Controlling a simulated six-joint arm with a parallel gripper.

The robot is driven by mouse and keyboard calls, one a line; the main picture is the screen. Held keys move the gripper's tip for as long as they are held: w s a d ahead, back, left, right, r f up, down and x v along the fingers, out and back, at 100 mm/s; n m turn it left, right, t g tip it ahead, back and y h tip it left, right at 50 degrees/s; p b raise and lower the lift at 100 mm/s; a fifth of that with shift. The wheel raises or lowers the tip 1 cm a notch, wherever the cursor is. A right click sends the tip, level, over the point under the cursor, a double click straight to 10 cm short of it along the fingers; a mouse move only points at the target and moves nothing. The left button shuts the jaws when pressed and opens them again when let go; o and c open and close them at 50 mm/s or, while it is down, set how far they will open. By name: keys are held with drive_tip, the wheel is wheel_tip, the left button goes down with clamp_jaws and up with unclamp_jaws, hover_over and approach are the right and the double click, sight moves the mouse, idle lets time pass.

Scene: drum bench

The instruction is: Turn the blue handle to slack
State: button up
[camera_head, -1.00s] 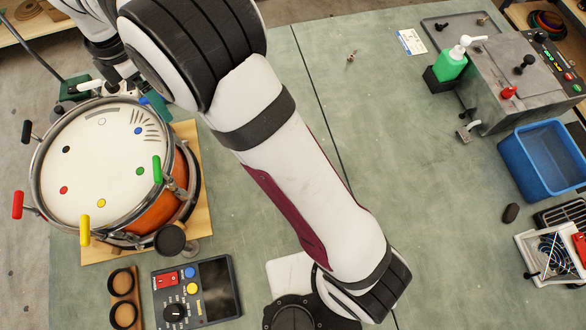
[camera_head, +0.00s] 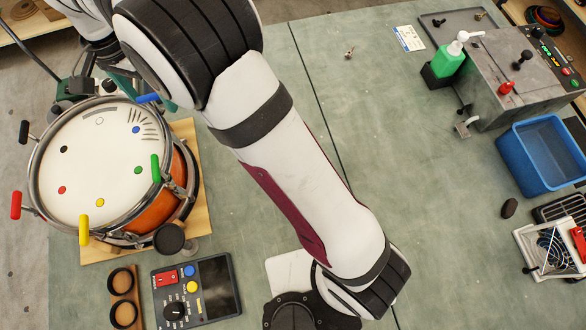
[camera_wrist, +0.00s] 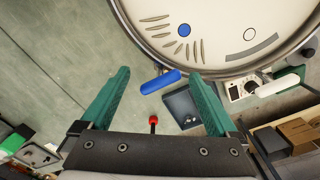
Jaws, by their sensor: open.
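The drum (camera_head: 95,160) stands at the left with coloured handles around its rim. The blue handle (camera_head: 148,98) is at its upper right edge in the head view, near the blue dot on the drumhead. In the wrist view the blue handle (camera_wrist: 160,82) lies tilted between the tips of my two green fingers, just outside the rim. My gripper (camera_wrist: 160,74) is open, with a gap on both sides of the handle. Whether the fingers are level with the handle in height I cannot tell. My arm hides most of the gripper in the head view.
Green (camera_head: 156,168), yellow (camera_head: 84,230), red (camera_head: 16,205) and black (camera_head: 25,132) handles stick out around the drum. A control box (camera_head: 197,290) is in front. A blue bin (camera_head: 540,155) and a grey machine (camera_head: 520,85) stand at the right.

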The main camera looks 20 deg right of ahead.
sight(148, 94)
drive_tip(key=m, duration=1)
wheel_tip(148, 94, up, 16)
drive_tip(key=m, duration=0.1)
drive_tip(key=s+d+n, duration=0.5)
drive_tip(key=s+d, duration=0.1)
drive_tip(key=d, duration=0.7)
drive_tip(key=s+d+f+n+y, duration=0.1)
drive_tip(key=s+d+f+n, duration=0.2)
drive_tip(key=s+f, duration=0.3)
drive_tip(key=s+d+f+n, duration=0.3)
drive_tip(key=s+d+f, duration=0.2)
drive_tip(key=s, duration=0.7)
drive_tip(key=shift+s+d+f+n+y, duration=0.15)
drive_tip(key=shift+d+f+n+y, duration=0.25)
drive_tip(key=shift+d, duration=0.2)
